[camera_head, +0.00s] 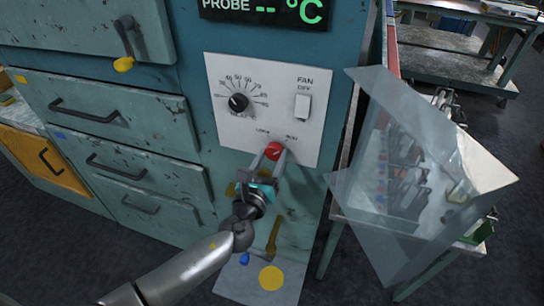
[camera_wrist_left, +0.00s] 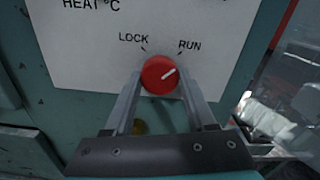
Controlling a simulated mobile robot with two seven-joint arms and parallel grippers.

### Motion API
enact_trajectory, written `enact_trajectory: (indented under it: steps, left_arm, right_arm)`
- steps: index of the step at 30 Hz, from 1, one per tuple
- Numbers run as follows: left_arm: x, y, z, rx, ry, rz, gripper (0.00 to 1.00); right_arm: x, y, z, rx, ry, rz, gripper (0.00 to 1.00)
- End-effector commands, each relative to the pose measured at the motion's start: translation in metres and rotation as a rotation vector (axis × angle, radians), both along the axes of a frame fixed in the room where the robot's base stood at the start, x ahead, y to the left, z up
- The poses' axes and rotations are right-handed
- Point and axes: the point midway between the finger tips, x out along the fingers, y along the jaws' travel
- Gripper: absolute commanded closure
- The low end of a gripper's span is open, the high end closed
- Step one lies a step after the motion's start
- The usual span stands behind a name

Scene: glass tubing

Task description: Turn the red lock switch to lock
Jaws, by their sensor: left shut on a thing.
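The red lock switch (camera_head: 273,151) is a round knob at the bottom of the white control panel (camera_head: 233,77). In the left wrist view the red knob (camera_wrist_left: 159,75) shows a white pointer line aimed up and right, toward the word RUN; LOCK is printed at its upper left. My left gripper (camera_head: 276,158) has come up from below, with a finger on each side of the knob, and is shut on it. It also shows in the left wrist view (camera_wrist_left: 160,90). My right gripper is in neither view.
Above the switch are a black heat dial (camera_head: 238,103) and a white fan switch (camera_head: 302,106). A clear, tilted shield (camera_head: 420,150) stands to the right of the cabinet. Drawers with dark handles (camera_head: 85,110) are at the left. A yellow disc (camera_head: 271,278) shows below my arm.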

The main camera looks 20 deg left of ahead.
Motion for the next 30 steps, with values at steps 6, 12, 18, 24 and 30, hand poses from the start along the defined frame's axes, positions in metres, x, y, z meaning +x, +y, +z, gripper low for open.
enact_trajectory:
  steps: [6, 12, 18, 24, 30]
  left_arm:
    - [0.0, 0.0, -0.001, -0.064, 0.001, 0.0, 0.99]
    - [0.0, -0.001, -0.002, -0.197, 0.006, 0.0, 0.99]
    - [0.0, -0.001, -0.002, -0.383, 0.012, 0.0, 0.99]
    - [0.0, -0.001, -0.001, -0.573, 0.018, 0.0, 0.99]
    - [0.0, -0.001, -0.001, -0.764, 0.025, 0.0, 0.99]
  right_arm:
    - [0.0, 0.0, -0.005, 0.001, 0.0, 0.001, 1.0]
    - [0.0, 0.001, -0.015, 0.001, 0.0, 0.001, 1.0]
    - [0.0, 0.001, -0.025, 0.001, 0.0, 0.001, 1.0]
    - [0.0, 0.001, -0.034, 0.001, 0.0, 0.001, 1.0]
    - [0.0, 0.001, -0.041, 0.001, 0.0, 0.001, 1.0]
